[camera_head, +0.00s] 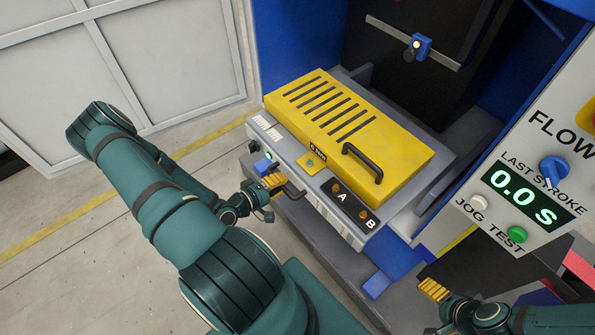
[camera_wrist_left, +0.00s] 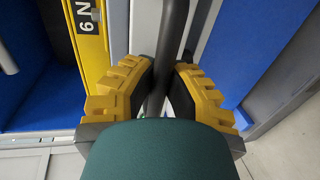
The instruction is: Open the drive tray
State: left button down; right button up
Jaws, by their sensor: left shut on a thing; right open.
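The drive tray (camera_head: 290,150) is a grey unit with a pale front, low in the blue machine. A yellow slotted cover (camera_head: 385,135) with a black handle on top (camera_head: 362,160) sits on it. My left gripper (camera_head: 273,182) is at the tray's front and shut on the dark front handle (camera_head: 294,192). In the left wrist view the yellow fingers (camera_wrist_left: 160,90) close on both sides of the dark handle bar (camera_wrist_left: 168,50). My right gripper (camera_head: 434,289) is open and empty, low at the right, apart from the tray.
A control panel (camera_head: 530,155) with a blue knob, a green button and a display reading 0.0 S stands at the right. A blue block on a rail (camera_head: 421,46) is above the tray at the back. Open floor (camera_head: 90,225) lies at the left before the tray.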

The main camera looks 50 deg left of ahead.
pick_arm(q)
jog(key=shift+f+v, duration=0.25)
jog(key=shift+v, duration=0.9)
jog(key=c, duration=0.9)
grip_release()
jog(key=shift+c, duration=0.2)
jog(key=v, duration=1.2)
jog(key=shift+a, duration=0.1)
